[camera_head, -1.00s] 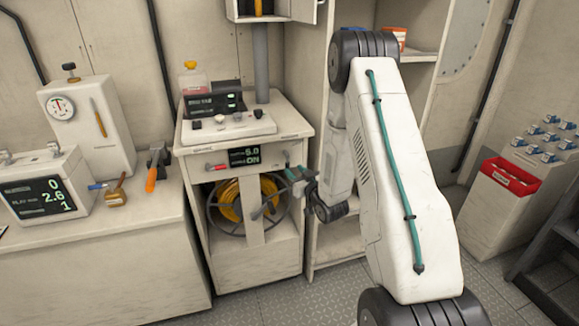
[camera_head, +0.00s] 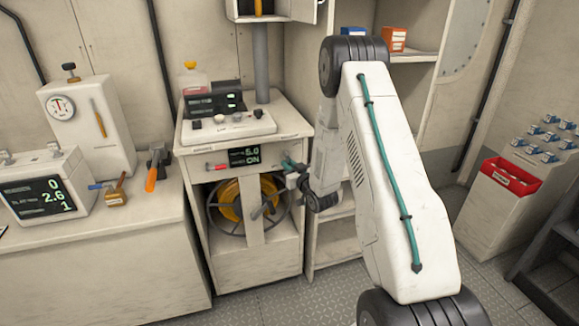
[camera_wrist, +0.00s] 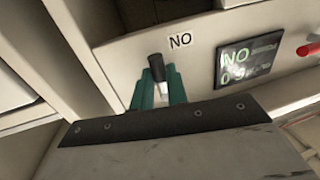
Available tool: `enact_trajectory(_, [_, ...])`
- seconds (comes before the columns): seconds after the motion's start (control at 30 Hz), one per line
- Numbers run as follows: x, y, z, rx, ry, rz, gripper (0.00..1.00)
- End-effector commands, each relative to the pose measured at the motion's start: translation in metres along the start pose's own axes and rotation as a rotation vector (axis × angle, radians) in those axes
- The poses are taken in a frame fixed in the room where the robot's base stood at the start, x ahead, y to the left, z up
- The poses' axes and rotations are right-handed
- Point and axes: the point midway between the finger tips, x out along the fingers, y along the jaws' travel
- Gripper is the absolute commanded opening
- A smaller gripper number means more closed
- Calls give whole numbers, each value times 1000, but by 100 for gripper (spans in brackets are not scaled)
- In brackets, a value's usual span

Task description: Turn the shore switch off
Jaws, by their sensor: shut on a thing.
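The shore switch (camera_wrist: 156,66) is a small lever with a black tip and pale stem on the cabinet's front panel. In the wrist view, which shows the panel upside down, its tip lies beside an "ON" label (camera_wrist: 180,41). My gripper (camera_wrist: 161,88) has its two green fingers on either side of the lever, shut on it. In the head view my gripper (camera_head: 291,165) is at the panel's right end and hides the switch. The panel display (camera_head: 244,156) reads 5.0 and ON; it also shows in the wrist view (camera_wrist: 247,61).
A red handle (camera_wrist: 308,48) is on the same panel, beyond the display. A yellow hose reel (camera_head: 226,200) sits in the cabinet below. Open shelves (camera_head: 335,235) stand to the right, behind my arm. The floor (camera_head: 240,306) in front is clear.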

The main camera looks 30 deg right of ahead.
Motion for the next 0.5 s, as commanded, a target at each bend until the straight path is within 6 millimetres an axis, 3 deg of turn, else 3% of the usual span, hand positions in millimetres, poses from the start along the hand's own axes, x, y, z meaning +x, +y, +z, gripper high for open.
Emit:
enact_trajectory(0.27, [0,2,0,-65,-13,-1,0])
enact_trajectory(0.5, [-1,6,-3,-229,-45,-1,0])
